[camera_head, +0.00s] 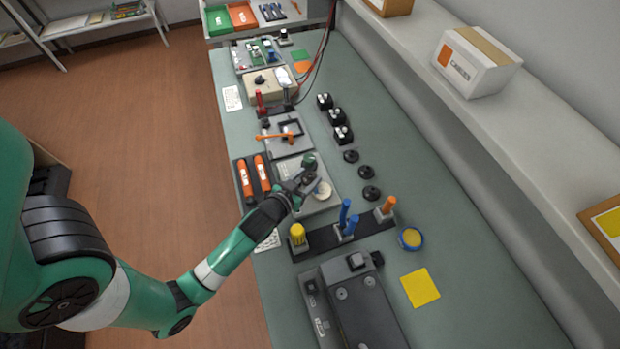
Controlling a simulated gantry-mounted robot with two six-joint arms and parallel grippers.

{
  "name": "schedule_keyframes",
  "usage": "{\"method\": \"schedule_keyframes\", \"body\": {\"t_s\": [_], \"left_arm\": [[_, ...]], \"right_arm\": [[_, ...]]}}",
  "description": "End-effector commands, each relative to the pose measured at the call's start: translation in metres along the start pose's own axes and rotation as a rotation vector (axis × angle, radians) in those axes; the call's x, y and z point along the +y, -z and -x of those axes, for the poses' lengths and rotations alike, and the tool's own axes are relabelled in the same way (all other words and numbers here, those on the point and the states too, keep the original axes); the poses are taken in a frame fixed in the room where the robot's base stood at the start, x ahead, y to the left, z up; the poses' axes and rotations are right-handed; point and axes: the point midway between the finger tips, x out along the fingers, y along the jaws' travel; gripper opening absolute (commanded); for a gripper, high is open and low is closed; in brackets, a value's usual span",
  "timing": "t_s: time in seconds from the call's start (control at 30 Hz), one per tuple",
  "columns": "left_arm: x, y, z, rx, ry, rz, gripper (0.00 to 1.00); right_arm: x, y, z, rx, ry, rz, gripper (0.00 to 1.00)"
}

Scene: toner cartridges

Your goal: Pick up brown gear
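My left gripper (307,185) reaches over a light grey tray (318,208) on the green workbench, pointing away from the arm. Its fingers are small and dark here, and I cannot tell whether they are open or shut. A cream or tan round part (323,190) lies on the tray just right of the fingertips; it may be the brown gear, but its teeth are too small to make out. A dark part (309,160) shows on the tray beyond the gripper. My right gripper is not in view.
Several dark round parts, one of them here (371,193), lie right of the tray. Orange cartridges (262,173) lie left of it. A black tool rack (325,238) with blue, yellow and orange handles stands nearer.

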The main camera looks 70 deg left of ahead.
Motion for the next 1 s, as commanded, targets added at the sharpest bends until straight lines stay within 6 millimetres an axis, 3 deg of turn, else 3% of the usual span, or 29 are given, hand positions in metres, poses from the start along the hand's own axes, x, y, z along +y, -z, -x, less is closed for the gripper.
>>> {"method": "schedule_keyframes", "body": {"t_s": [0.03,0.3,0.77,1.0], "left_arm": [[0.0,0.0,0.0,0.0,0.0,0.0,0.49],[0.0,0.0,0.0,0.0,0.0,0.0,0.01],[0.0,0.003,0.001,0.001,0.0,0.0,0.0],[0.0,0.029,0.012,0.003,0.0,0.001,0.0]], "right_arm": [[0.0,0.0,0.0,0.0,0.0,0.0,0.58],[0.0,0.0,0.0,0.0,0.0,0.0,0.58],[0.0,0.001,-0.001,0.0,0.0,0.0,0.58],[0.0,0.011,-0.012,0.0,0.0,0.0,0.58]]}}
